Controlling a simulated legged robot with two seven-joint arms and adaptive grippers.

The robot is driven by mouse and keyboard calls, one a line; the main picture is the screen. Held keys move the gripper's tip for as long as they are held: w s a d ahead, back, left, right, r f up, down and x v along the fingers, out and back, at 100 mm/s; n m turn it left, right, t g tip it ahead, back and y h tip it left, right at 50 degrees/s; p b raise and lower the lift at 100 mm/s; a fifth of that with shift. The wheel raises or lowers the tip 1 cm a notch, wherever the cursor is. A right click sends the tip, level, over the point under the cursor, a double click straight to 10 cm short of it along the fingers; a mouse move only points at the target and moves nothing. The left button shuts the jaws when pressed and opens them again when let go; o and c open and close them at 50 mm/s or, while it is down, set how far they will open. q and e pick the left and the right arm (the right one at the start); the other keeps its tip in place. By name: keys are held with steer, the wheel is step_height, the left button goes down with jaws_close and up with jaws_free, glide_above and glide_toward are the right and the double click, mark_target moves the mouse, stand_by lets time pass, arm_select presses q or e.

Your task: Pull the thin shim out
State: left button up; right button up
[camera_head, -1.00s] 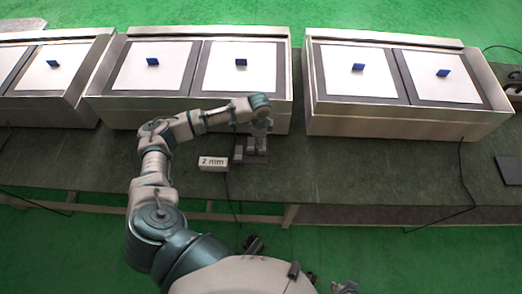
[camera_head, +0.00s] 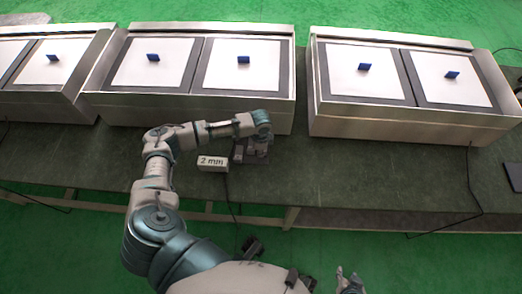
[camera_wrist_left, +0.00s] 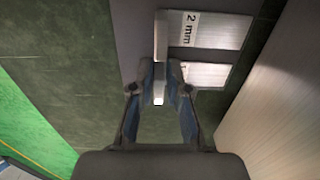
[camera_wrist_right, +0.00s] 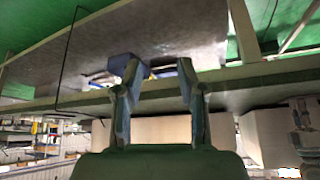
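In the head view my left gripper (camera_head: 262,140) is at a small grey block assembly (camera_head: 239,156) at the front of the bench, beside a white "2 mm" label block (camera_head: 213,163). In the left wrist view a thin light metal strip (camera_wrist_left: 161,38), apparently the shim, stands between the left fingertips (camera_wrist_left: 161,68). The fingers are partly closed; whether they press on the strip cannot be told. The label (camera_wrist_left: 190,28) lies just beyond, to the right. My right gripper (camera_wrist_right: 158,75) is open and empty, low in the head view (camera_head: 350,280), away from the bench.
Metal trays with white panels and blue tabs stand along the back of the bench: left-middle tray (camera_head: 190,112), right tray (camera_head: 400,125). A cable (camera_head: 233,205) hangs by the label block. Bare dark bench top (camera_head: 340,175) lies right of the assembly. A dark plate (camera_head: 513,176) is at the far right.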

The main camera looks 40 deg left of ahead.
mark_target(260, 165)
arm_select(q)
jaws_close()
steer(key=s+p, duration=0.1)
steer(key=s+d+p, duration=0.1)
steer(key=p, duration=0.1)
steer(key=s+d+p, duration=0.1)
steer(key=s, duration=0.1)
steer(key=shift+d+r, duration=0.1)
steer(key=shift+d, duration=0.15)
arm_select(e)
steer(key=s+d+f+g, duration=0.1)
steer(key=s+f+g, duration=0.3)
steer(key=f, duration=0.3)
steer(key=shift+s+d+f+h, duration=0.4)
steer(key=shift+s, duration=0.4)
arm_select(q)
steer(key=o, duration=0.6)
jaws_free()
steer(key=shift+s, duration=0.15)
steer(key=shift+d, duration=0.1)
steer(key=shift+r, duration=0.3)
step_height(260, 165, up, 11)
